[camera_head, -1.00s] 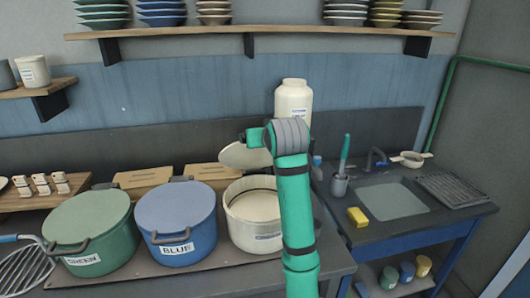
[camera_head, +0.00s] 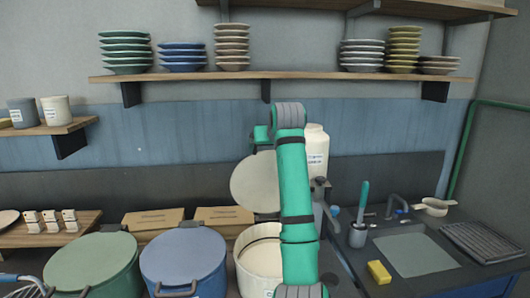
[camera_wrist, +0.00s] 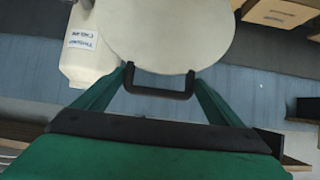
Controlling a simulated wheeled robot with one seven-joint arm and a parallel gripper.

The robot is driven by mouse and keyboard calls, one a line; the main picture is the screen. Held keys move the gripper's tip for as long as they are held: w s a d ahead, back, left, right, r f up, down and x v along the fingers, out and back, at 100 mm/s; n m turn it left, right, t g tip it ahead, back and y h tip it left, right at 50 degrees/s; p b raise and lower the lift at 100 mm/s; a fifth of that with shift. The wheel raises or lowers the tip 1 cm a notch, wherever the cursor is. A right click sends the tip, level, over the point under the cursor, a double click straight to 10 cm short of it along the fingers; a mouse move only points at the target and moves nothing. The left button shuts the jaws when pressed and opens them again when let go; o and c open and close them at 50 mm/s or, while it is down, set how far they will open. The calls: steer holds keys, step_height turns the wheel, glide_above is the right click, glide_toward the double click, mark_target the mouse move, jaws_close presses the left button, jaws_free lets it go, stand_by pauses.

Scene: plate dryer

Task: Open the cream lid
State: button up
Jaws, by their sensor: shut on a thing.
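The cream lid (camera_head: 256,184) is off its pot and held nearly upright in the air above it, left of my arm. In the wrist view the cream lid (camera_wrist: 170,28) fills the top middle, with its dark handle (camera_wrist: 160,93) between my fingers. My gripper (camera_wrist: 160,85) is shut on this handle. The cream pot (camera_head: 258,270) stands below on the counter with its mouth open, partly hidden by my arm. In the head view my fingers are mostly hidden behind my arm.
A blue lidded pot (camera_head: 184,258) and a green lidded pot (camera_head: 92,266) stand left of the cream pot. A cream bottle (camera_head: 317,150) is close behind my arm. Two cardboard boxes (camera_head: 153,218) lie behind the pots. A sink (camera_head: 415,255) is at right; a plate shelf (camera_head: 200,77) hangs above.

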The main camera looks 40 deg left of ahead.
steer(key=shift+w+d+r, duration=0.15)
steer(key=shift+w+r, duration=0.3)
steer(key=shift+w, duration=0.15)
steer(key=shift+r, duration=0.1)
steer(key=shift+a, duration=0.2)
steer(key=o, duration=1.2)
steer(key=shift+s+a+f, duration=0.1)
steer(key=shift+a+f, duration=0.1)
steer(key=shift+f, duration=0.05)
steer(key=v, duration=1)
steer(key=shift+s+d+r, duration=0.15)
steer(key=shift+s+d, duration=0.1)
steer(key=shift+d, duration=0.05)
